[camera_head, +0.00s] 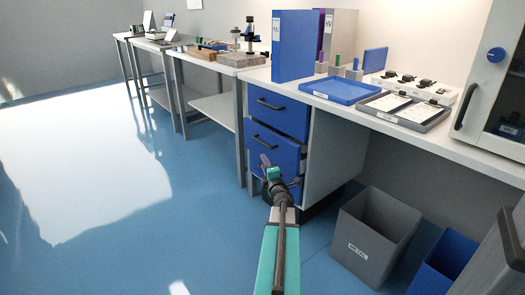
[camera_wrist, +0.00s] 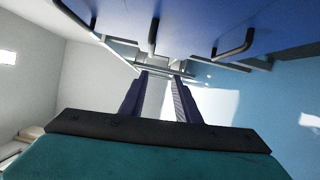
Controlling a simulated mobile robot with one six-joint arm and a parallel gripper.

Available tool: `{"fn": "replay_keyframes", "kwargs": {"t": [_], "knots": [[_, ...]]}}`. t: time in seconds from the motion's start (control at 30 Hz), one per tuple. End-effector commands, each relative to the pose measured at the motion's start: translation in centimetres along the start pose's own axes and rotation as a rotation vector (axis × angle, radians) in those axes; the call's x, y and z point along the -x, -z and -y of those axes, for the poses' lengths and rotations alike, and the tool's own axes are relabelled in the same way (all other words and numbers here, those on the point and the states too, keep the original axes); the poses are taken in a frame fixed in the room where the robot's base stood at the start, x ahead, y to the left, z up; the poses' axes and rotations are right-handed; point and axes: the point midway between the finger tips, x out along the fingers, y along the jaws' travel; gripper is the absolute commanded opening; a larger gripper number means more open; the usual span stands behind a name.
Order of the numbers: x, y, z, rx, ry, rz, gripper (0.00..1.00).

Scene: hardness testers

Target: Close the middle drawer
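The drawer unit under the bench has blue fronts with dark bar handles. The middle drawer (camera_head: 275,146) sits below the top drawer (camera_head: 284,115). A dark gap shows along its upper edge, but how far it stands out is hard to tell. My gripper (camera_head: 266,166) is low in front of the unit, overlapping the lower part of the middle drawer and the bottom drawer in the head view. In the wrist view my gripper (camera_wrist: 160,88) has its two purple fingers apart with nothing between them. Blue drawer fronts and dark handles (camera_wrist: 235,44) show above the fingers. Contact is not visible.
A grey bin (camera_head: 372,240) and a blue bin (camera_head: 445,262) stand on the floor to the right. The bench top above carries binders (camera_head: 300,45), a blue tray (camera_head: 341,90) and a grey tray (camera_head: 405,112). The blue floor (camera_head: 150,200) to the left is clear.

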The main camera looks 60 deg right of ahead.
Motion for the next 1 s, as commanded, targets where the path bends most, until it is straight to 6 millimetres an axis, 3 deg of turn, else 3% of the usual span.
{"fn": "replay_keyframes", "kwargs": {"t": [0.1,0.23,0.7,1.0], "knots": [[0.4,-2.1,-0.7,0.063,-0.039,-0.011,0.29],[0.7,-3.1,-1.4,0.099,-0.058,-0.02,0.29],[0.6,-3.2,-1.6,0.105,-0.061,-0.021,0.29],[-1.1,-3.3,-1.5,0.104,-0.06,-0.021,0.29]]}}
